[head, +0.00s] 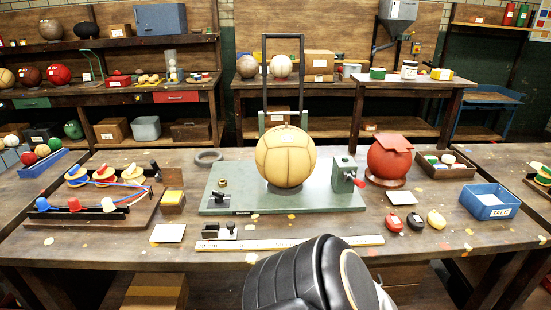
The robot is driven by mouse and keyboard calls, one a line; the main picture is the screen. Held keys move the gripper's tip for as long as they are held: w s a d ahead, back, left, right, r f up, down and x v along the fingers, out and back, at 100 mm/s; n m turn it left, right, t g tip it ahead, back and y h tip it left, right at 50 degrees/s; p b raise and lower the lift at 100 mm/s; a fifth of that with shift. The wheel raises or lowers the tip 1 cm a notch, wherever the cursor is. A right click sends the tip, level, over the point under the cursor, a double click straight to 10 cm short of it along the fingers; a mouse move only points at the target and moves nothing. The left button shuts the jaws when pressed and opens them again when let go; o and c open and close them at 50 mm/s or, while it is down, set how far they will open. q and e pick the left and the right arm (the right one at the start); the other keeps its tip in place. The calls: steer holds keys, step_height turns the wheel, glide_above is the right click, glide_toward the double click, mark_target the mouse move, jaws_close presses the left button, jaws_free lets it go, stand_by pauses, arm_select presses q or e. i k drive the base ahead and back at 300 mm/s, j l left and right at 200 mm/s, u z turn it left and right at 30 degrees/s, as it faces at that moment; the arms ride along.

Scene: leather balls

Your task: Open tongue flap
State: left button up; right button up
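A tan panelled leather ball (286,158) rests on a green base plate (335,199) in the middle of the bench, inside a tall dark upright frame (266,75). Its panel seams show, but I cannot make out a separate flap on it. To its right a red ball (388,162) sits on a round brown stand (386,183). A flat, angular red piece (390,142) lies across the top of the red ball; I cannot tell whether it is the tongue flap. Neither gripper shows in the head view.
A green block with a red-tipped part (343,174) stands between the balls. A spool board (125,207) is at left, a ruler (290,243) in front. A blue talc tray (487,201) and small coloured pieces (416,221) lie at right. Shelves line the back.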

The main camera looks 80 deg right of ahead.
mark_target(397, 142)
steer(key=z, duration=0.45)
steer(key=k+l+z, duration=0.1)
steer(key=z, duration=0.4)
steer(key=l+z, duration=0.15)
steer(key=z, duration=0.3)
steer(key=l+z, duration=0.9)
steer(key=i+l+z, duration=0.1)
steer(key=l, duration=0.3)
steer(key=i+l+z, duration=0.1)
steer(key=l, duration=0.3)
steer(key=i+l+z, duration=0.1)
steer(key=i+l, duration=0.15)
steer(key=l, duration=0.15)
